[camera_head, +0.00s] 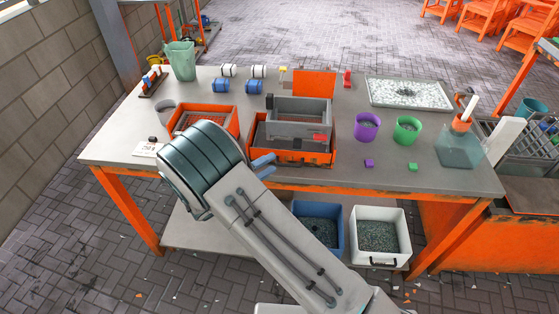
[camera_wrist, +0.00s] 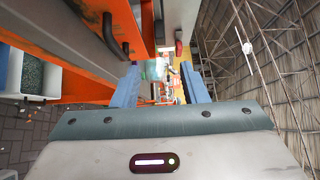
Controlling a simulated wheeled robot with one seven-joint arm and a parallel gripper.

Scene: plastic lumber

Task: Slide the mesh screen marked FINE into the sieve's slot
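The sieve appears to be the grey box (camera_head: 299,112) in an orange-rimmed tray (camera_head: 305,158) at the middle of the table. A red patch marks its front right; its slot is not clear from here. An orange-framed piece (camera_head: 208,112) with a greyish inside lies left of it, partly behind my arm. It may be a mesh screen, but no FINE marking is readable. My gripper (camera_wrist: 160,85) has its two blue fingers apart in the wrist view, with nothing seen between them.
An upright orange panel (camera_head: 315,83) stands behind the sieve. Purple (camera_head: 367,127) and green (camera_head: 407,130) cups stand to the right, with small blocks before them. A speckled tray (camera_head: 409,94) lies at back right. Blue-and-white cylinders (camera_head: 221,86) and a green pitcher (camera_head: 181,61) stand at back left.

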